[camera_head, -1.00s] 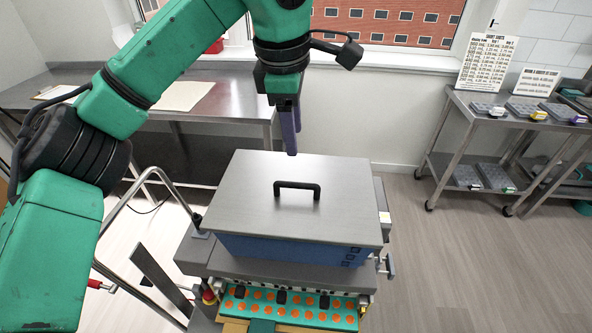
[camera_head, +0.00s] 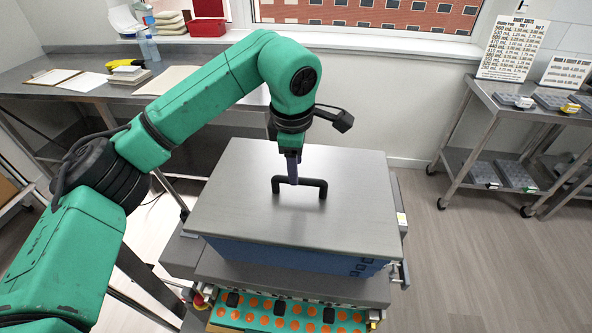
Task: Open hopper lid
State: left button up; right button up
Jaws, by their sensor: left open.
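The hopper lid (camera_head: 335,225) is a flat grey metal plate lying closed on the blue hopper (camera_head: 290,256) of the depositor in the middle of the head view. A black bar handle (camera_head: 312,184) stands up from the lid. My left gripper (camera_head: 293,180) points down at the handle, with its purple fingers at the left half of the bar. It is open. Whether the fingers straddle or touch the bar cannot be told from this angle. My right gripper is not in view.
A teal mold tray (camera_head: 283,322) with orange cavities sits below the hopper at the front. A steel table (camera_head: 60,72) with papers and bottles stands at back left. A steel cart (camera_head: 500,108) with trays stands at right. Floor between the depositor and cart is clear.

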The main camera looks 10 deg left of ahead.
pick_arm(q)
jog(key=f, duration=0.2)
jog(key=w+f, duration=0.1)
jog(key=shift+f, duration=0.4)
jog(key=shift+s, duration=0.1)
grip_shut()
jog(key=shift+r, duration=0.1)
dwell(0.9)
